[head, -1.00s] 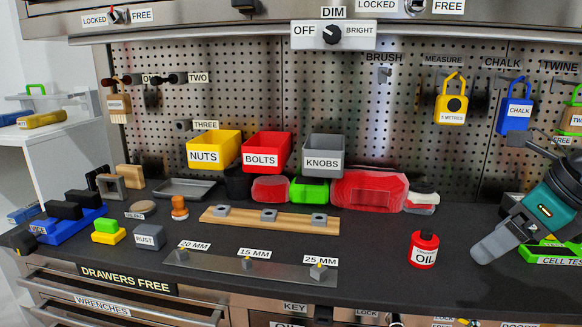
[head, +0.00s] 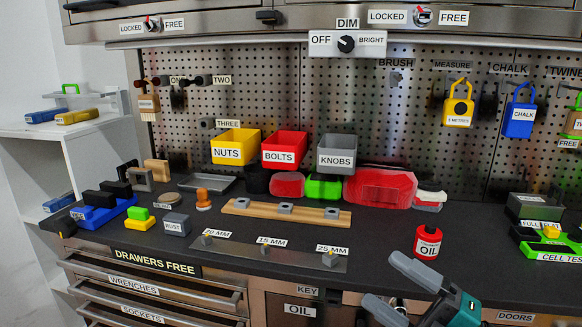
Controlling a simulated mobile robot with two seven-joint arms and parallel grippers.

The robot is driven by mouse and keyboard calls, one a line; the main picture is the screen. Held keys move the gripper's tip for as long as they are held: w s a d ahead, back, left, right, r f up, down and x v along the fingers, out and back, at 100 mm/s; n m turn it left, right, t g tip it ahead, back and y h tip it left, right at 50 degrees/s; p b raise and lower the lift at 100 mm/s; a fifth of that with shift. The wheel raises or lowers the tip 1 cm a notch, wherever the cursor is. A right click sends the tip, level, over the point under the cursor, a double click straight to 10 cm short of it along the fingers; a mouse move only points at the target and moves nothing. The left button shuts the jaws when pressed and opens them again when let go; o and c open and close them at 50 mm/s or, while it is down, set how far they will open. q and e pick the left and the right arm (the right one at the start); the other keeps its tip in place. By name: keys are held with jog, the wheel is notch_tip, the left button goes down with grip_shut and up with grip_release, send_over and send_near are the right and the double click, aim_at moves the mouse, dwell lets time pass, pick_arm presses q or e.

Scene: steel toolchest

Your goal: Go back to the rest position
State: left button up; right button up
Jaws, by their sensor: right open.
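My right gripper (head: 384,280) is at the lower right of the head view. It has a teal body and two grey fingers, spread apart with nothing between them. It is at the bench's front edge, in front of and below the red oil can (head: 428,243), apart from it. My left gripper is out of view.
The dark bench top (head: 375,229) carries a wooden strip (head: 250,213), a steel plate with pegs (head: 290,259) and a green cell tester (head: 555,247). Yellow (head: 235,146), red (head: 285,149) and grey (head: 336,154) bins hang behind. Shut drawers (head: 150,287) are below.

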jog(key=s+d+f+m+t+h, duration=0.2)
jog(key=f+m+h, duration=0.4)
jog(key=f+m, duration=0.25)
jog(key=s+d+f+m+t+h, duration=0.1)
jog(key=d+f+m+t+h, duration=0.1)
jog(key=f+m+h, duration=0.7)
jog(key=s+a+f+m+g+p, duration=0.1)
jog(key=s+f+m+g, duration=0.5)
jog(key=s+f, duration=0.4)
jog(key=shift+a+f+m, duration=0.2)
jog(key=shift+f+m, duration=0.35)
jog(key=shift+f, duration=0.15)
